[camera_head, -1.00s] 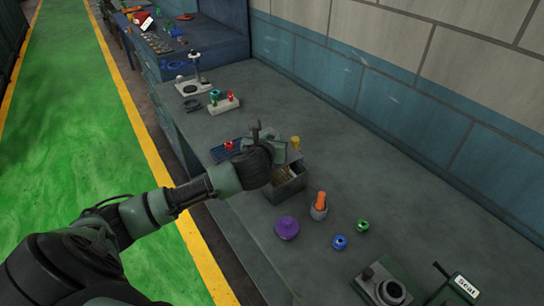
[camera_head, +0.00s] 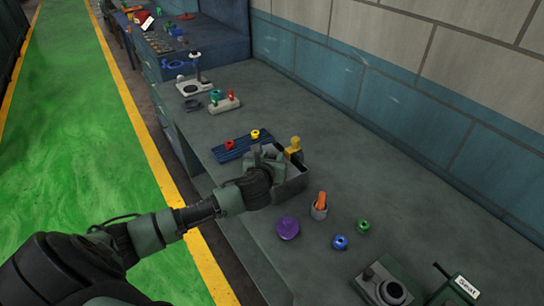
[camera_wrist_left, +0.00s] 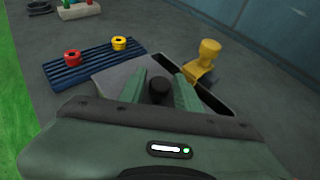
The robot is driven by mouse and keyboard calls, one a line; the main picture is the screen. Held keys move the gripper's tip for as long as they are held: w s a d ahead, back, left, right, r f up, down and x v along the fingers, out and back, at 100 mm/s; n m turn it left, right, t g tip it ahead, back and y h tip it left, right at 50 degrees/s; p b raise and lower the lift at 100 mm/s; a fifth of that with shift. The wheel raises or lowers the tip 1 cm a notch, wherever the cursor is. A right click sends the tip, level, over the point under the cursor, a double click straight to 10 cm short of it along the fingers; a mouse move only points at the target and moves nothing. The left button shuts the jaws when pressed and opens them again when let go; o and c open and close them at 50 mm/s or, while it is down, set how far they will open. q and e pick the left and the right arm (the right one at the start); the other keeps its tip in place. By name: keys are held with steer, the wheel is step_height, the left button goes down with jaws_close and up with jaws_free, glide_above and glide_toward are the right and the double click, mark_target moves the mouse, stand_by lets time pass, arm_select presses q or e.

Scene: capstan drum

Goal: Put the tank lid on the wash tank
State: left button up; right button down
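The wash tank (camera_head: 292,187) is a grey open-topped box on the bench; it also shows in the left wrist view (camera_wrist_left: 216,104). The tank lid (camera_wrist_left: 112,77) is a flat grey plate with a black knob (camera_wrist_left: 159,88). My left gripper (camera_head: 266,155) is over the tank, its two green fingers (camera_wrist_left: 160,84) on either side of the knob, seemingly shut on it. The lid covers part of the tank opening; a dark open strip shows along the right side. I cannot tell whether the lid touches the rim. My right gripper is not in view.
A yellow fitting (camera_head: 294,147) stands at the tank's far side. A blue ribbed mat (camera_head: 232,154) with red and yellow spools lies beyond. A purple knob (camera_head: 288,228), an orange-topped cup (camera_head: 319,208), and blue and green rings lie nearer. The bench by the wall is clear.

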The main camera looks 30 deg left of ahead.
arm_select(q)
steer(key=shift+o, duration=0.2)
steer(key=shift+s+r, duration=0.1)
steer(key=shift+r, duration=0.1)
steer(key=v, duration=1.2)
steer(key=shift+b, duration=0.45)
steer(key=shift+f, duration=0.1)
